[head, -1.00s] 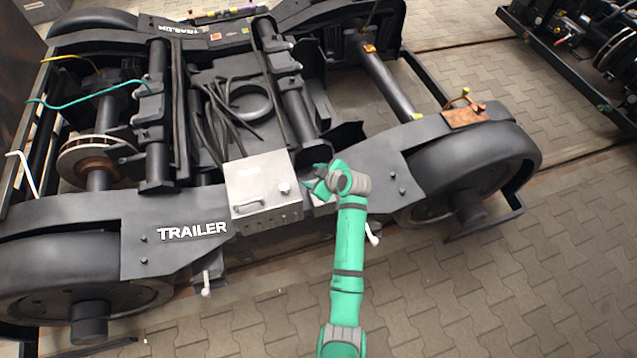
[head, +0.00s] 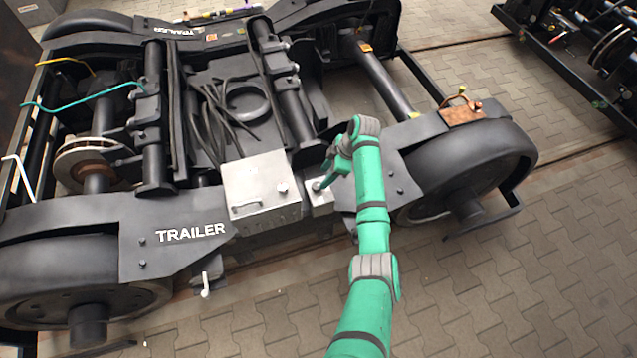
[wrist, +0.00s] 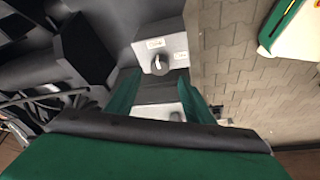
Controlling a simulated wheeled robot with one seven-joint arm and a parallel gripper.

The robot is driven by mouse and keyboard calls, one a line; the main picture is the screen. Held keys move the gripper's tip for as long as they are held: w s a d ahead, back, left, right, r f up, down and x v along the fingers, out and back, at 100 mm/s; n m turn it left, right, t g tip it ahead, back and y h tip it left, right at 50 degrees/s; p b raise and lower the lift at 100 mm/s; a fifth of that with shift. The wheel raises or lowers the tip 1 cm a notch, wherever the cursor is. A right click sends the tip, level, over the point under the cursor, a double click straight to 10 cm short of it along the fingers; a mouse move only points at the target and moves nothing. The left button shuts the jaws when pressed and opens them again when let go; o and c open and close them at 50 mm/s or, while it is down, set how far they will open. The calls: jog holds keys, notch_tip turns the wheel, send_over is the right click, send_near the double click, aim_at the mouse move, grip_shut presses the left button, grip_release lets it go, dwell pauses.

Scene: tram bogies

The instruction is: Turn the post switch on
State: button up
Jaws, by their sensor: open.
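The post switch is a dark round knob with a white mark (wrist: 159,64) on a small light grey box (wrist: 176,45) with two small label plates. In the head view the small box (head: 320,205) sits right of a larger metal box, on the near side of the bogie. My green gripper (head: 328,178) is over the small box there and partly hides the knob. In the wrist view my gripper (wrist: 158,82) is open, with one finger on each side below the knob. The fingers look apart from it, and nothing is between them.
The larger metal box (head: 262,190) with a handle and round knob stands close on the left. The dark bogie frame (head: 178,232) and a wheel (head: 465,165) flank the spot. The paved floor (head: 480,290) in front is clear.

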aim_at(317, 186)
jog(key=x, duration=0.6)
jog(key=shift+a+f, duration=0.15)
jog(key=shift+f, duration=0.1)
jog(key=c, duration=1.1)
